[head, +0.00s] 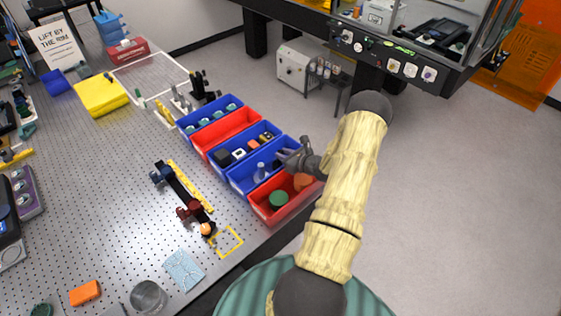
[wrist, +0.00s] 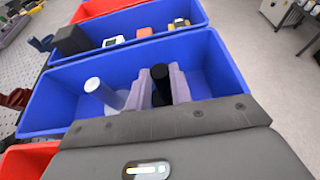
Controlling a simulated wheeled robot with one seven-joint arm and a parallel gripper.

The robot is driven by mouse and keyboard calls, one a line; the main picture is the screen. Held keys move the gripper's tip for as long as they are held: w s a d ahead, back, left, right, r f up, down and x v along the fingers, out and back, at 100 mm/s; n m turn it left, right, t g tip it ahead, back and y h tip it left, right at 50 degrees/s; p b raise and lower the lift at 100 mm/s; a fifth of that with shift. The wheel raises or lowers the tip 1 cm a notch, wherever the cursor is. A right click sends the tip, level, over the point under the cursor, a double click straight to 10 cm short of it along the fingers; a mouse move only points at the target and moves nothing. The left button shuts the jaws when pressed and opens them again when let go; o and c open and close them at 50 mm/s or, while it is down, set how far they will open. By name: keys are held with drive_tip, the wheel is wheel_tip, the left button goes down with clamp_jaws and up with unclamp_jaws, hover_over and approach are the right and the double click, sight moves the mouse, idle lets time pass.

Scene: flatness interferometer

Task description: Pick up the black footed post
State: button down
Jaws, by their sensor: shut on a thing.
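The black footed post (wrist: 160,80) stands in a blue bin (wrist: 42,115) in the wrist view, with its dark top showing between my fingers. My gripper (wrist: 158,88) reaches down into that bin and is shut on the post, one pale finger on each side. The post's lower part and foot are partly hidden by the fingers and the gripper body. In the head view my gripper (head: 285,156) is over the blue bin (head: 240,182), and the post is hard to make out there.
A white-topped post (wrist: 95,88) stands left of my gripper in the same bin. Another blue bin (wrist: 190,38) with small parts lies beyond. A red bin (head: 290,212) with a green round item (head: 278,199) is nearer. The pegboard table (head: 110,190) holds more items; open floor lies right.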

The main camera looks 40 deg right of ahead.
wheel_tip(320, 180, up, 10)
drive_tip(key=b, duration=0.4)
idle(0.4)
